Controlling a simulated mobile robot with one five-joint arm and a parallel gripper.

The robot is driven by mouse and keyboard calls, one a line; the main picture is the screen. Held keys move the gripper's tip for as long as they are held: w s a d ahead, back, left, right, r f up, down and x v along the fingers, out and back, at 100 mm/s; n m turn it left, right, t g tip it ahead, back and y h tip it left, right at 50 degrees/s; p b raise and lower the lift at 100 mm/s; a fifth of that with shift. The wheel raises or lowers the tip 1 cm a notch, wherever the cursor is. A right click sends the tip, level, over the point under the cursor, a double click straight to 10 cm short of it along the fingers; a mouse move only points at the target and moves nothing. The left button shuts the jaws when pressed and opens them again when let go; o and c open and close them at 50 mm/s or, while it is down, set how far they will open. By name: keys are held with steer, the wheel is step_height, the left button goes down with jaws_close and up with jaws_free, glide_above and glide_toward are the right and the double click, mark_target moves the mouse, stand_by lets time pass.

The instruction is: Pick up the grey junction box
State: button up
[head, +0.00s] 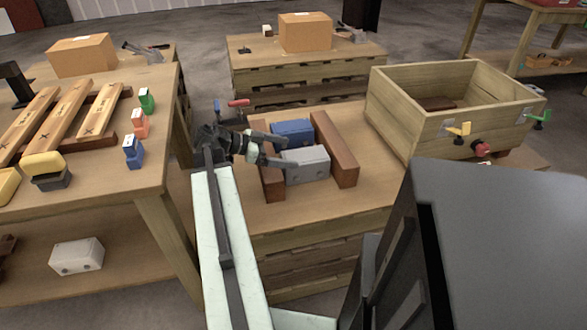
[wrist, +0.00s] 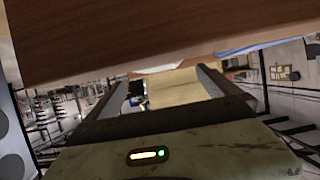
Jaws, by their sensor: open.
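The grey junction box (head: 308,166) lies on the pallet-stack table in the head view, between two brown wooden blocks. A blue box (head: 292,132) sits right behind it. My gripper (head: 280,151) reaches in from the left over the left block, its fingers spread and empty at the left end of the grey box. From the head view I cannot tell whether a finger touches the box. In the wrist view my gripper (wrist: 168,84) shows two fingers apart, with a brown block (wrist: 150,35) across the top. A grey face with round holes (wrist: 10,145) shows at the left edge.
The left brown block (head: 272,180) and right brown block (head: 335,150) flank the boxes closely. An open wooden crate (head: 410,125) with clamps stands to the right. A workbench (head: 130,185) with planks and small coloured items stands left, with a light grey box (head: 77,256) on its lower shelf.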

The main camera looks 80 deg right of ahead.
mark_target(306, 155)
steer(key=b+x, duration=0.1)
steer(key=x, duration=0.1)
steer(key=b+x, duration=0.1)
steer(key=x, duration=0.2)
steer(key=b+x, duration=0.1)
steer(key=x, duration=0.1)
steer(key=shift+f, duration=0.4)
steer(key=shift+s+d, duration=0.1)
steer(key=shift+s, duration=0.05)
steer(key=shift+r, duration=0.15)
steer(key=c, duration=2.1)
step_height(306, 155, up, 10)
steer(key=p, duration=1)
steer(key=shift+s, duration=0.1)
